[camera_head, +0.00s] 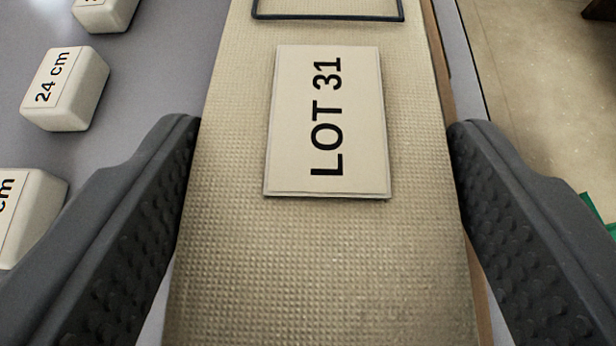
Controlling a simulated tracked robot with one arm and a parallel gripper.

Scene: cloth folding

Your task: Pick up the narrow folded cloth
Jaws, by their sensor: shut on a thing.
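The narrow folded cloth (320,255) is beige with a fine waffle texture. It runs lengthwise up the middle of the head camera view, from the bottom edge to the top. A cream label reading "LOT 31" (350,120) lies on it, and a dark rectangular outline shows on it at the top edge. My gripper (324,125) has one dark studded finger on each side of the cloth. The fingers are shut on the cloth across its width. The cloth's near end is cut off by the bottom edge.
Pale blocks stand on the grey surface (160,60) at left, one marked "24 cm" (65,88) and another (28,215) by the left finger. A brown strip shows along the cloth's right side. Beyond the surface's right edge is a tan floor (545,90) with a green object (598,215).

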